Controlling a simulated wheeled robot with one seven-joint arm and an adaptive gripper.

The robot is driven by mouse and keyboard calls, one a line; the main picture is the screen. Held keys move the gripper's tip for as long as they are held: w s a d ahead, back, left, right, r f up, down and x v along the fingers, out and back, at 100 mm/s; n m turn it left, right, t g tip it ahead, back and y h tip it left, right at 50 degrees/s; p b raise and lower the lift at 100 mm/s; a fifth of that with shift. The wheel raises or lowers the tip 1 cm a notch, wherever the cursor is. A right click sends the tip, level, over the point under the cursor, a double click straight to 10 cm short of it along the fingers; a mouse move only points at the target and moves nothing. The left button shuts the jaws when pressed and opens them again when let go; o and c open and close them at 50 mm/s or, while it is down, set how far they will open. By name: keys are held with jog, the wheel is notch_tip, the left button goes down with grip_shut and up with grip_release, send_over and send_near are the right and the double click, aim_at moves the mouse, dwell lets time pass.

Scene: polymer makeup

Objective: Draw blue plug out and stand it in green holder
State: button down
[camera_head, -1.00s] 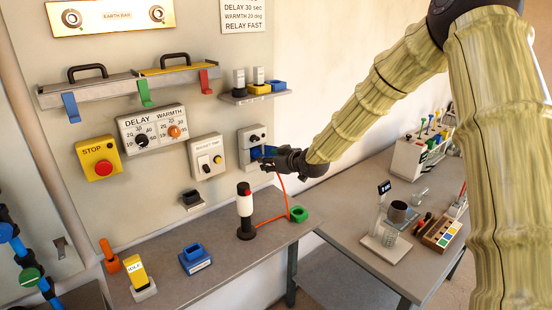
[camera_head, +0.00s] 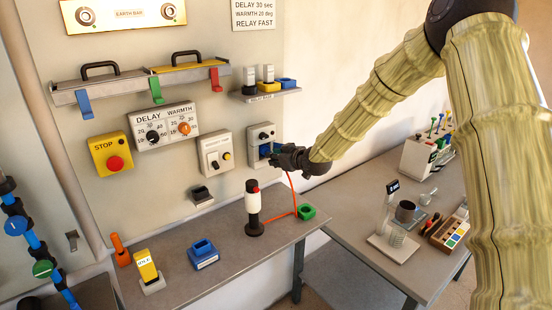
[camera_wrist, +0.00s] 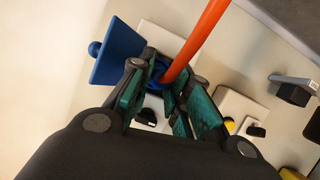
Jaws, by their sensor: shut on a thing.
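The blue plug (camera_wrist: 158,72) is between the fingers of my gripper (camera_wrist: 160,98) in the wrist view, with its thick orange cable rising past them. The gripper is shut on it. In the head view my gripper (camera_head: 274,157) is at the grey wall socket (camera_head: 261,135), with blue showing at the fingertips. I cannot tell how deep the plug sits in the socket. A blue square flap (camera_wrist: 118,52) stands out left of the plug in the wrist view. The green holder (camera_head: 306,211) is on the bench's right end, below my gripper.
The orange cable (camera_head: 294,190) hangs to the bench near the green holder. A white-and-black post (camera_head: 253,207) stands left of it. A blue holder (camera_head: 203,254) and a yellow block (camera_head: 147,266) stand further left. A lower table (camera_head: 350,225) with glassware is at right.

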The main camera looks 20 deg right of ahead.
jog(key=shift+s+d, duration=0.1)
jog(key=shift+s, duration=0.05)
jog(key=shift+s+d, duration=0.1)
jog(key=shift+s, duration=0.1)
dwell(0.3)
jog(key=shift+s+d, duration=0.1)
jog(key=shift+s, duration=0.2)
dwell(0.5)
jog(key=shift+s+d, duration=0.3)
jog(key=shift+s, duration=0.55)
jog(key=shift+s+d, duration=0.3)
jog(key=shift+s, duration=0.55)
